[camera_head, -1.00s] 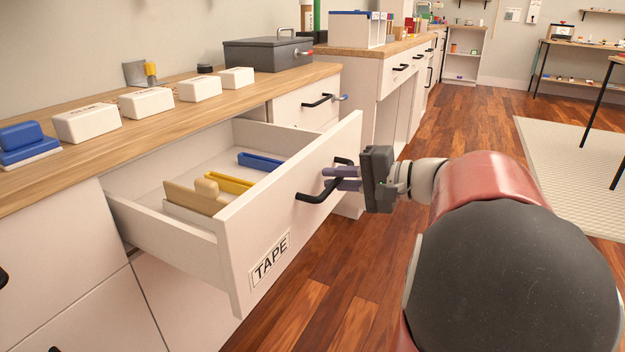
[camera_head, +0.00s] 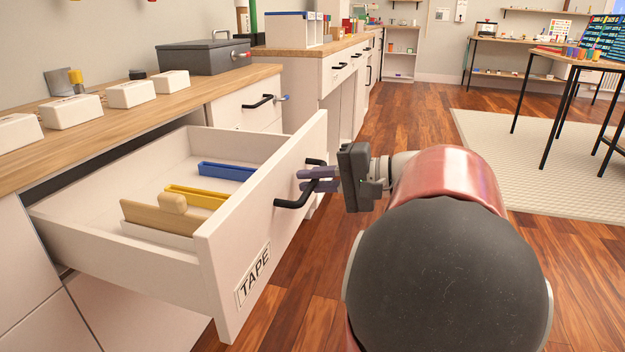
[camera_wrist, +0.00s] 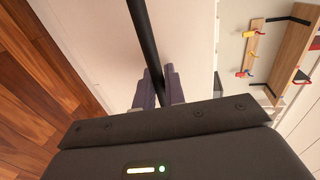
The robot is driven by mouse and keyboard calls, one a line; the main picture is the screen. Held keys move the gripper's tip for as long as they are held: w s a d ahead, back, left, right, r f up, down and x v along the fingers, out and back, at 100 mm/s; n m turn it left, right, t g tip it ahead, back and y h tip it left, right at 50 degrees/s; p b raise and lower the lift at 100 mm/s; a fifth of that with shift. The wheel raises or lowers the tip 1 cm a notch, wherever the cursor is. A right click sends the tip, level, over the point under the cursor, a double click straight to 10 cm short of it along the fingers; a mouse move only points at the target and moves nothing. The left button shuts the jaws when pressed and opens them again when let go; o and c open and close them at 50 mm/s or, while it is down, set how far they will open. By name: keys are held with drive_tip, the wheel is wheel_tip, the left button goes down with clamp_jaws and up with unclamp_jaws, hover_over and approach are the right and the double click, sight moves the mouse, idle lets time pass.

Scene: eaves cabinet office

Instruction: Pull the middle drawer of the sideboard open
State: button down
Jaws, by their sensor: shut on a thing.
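The middle drawer (camera_head: 228,236) of the sideboard (camera_head: 150,108) stands well open, its white front labelled TAPE. Inside it lie a blue piece (camera_head: 227,171), a yellow piece (camera_head: 196,196) and a wooden block (camera_head: 160,215). My gripper (camera_head: 318,179) is at the drawer front, its fingers shut on the black bar handle (camera_head: 292,201). In the wrist view the handle (camera_wrist: 147,40) runs down between the two fingers (camera_wrist: 160,88), against the white drawer front.
White boxes (camera_head: 72,112) and a dark grey case (camera_head: 202,56) stand on the wooden top. Another drawer with a black handle (camera_head: 258,102) is shut beyond. The wooden floor (camera_head: 420,125) to the right is clear up to a pale rug (camera_head: 500,150) and a table (camera_head: 590,62).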

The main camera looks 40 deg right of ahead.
drive_tip(key=c, duration=1.5)
unclamp_jaws()
drive_tip(key=v, duration=0.7)
drive_tip(key=shift+s+d+p, duration=0.25)
drive_tip(key=shift+s+p, duration=0.1)
